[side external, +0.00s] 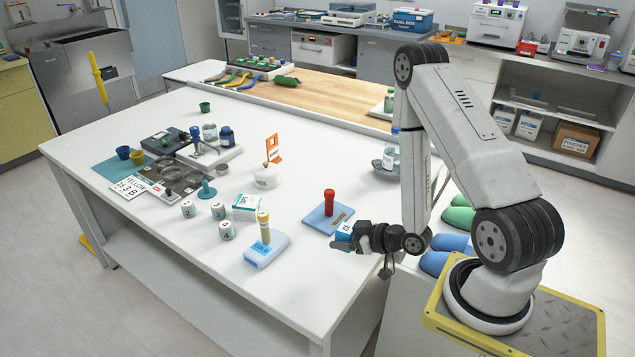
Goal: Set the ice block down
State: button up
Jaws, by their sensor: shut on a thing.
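My gripper (347,241) is at the right front part of the white table, pointing left. It is shut on a small blue block with a white label (343,231), which looks like the ice block. Dark fingers hide part of the block. A blue pad (316,215) with a red-capped tube (329,202) standing on it is just behind and left of the gripper. I cannot tell whether the held block touches the table or is a little above it.
A pale blue block (267,253) with a yellow tube (264,229) stands to the left. The table's front right (315,290) is bare.

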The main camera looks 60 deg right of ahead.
aim_at(343, 261)
jog(key=shift+f, duration=0.6)
jog(key=shift+f, duration=0.1)
jog(key=shift+f, duration=1.75)
jog(key=shift+f, duration=0.2)
jog(key=o, duration=1.3)
jog(key=shift+v, duration=3.85)
jog(key=shift+o, duration=0.2)
